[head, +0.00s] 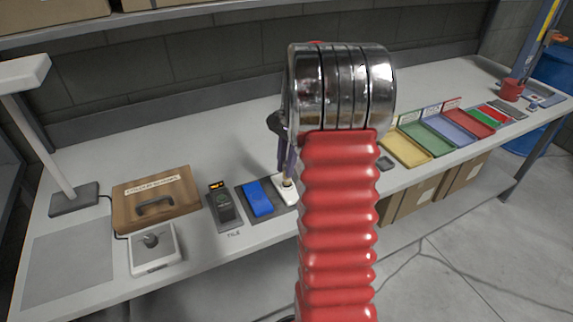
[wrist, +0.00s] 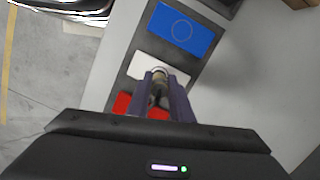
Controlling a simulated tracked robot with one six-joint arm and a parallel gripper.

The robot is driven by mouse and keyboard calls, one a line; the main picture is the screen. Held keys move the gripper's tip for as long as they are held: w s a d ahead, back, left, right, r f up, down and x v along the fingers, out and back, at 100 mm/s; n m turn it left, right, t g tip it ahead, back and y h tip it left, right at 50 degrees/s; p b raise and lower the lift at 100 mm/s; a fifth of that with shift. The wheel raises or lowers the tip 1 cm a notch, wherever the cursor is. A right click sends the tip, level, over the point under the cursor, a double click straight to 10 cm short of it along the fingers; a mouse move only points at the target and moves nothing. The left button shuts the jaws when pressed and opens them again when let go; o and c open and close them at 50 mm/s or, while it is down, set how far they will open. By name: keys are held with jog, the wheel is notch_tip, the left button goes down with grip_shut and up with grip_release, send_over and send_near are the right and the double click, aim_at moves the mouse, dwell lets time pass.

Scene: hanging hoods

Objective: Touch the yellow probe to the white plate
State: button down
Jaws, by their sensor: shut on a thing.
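The white plate (head: 291,199) lies on a dark strip on the bench, to the right of a blue plate (head: 257,199). In the wrist view the white plate (wrist: 145,65) sits between the blue plate (wrist: 184,27) and a red plate (wrist: 124,103). My gripper (head: 286,172) points down over the white plate. Its purple fingers (wrist: 161,82) are shut on a slim piece with a tan tip, apparently the yellow probe (wrist: 160,71); little yellow shows. The tip is over the white plate; I cannot tell whether it touches. The fingers hide part of the plate and probe.
Coloured trays (head: 405,148) line the bench to the right. My arm hides the middle.

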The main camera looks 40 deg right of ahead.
jog(key=shift+f, duration=0.6)
dwell(2.1)
jog(key=shift+r, duration=0.1)
jog(key=shift+r, duration=3.5)
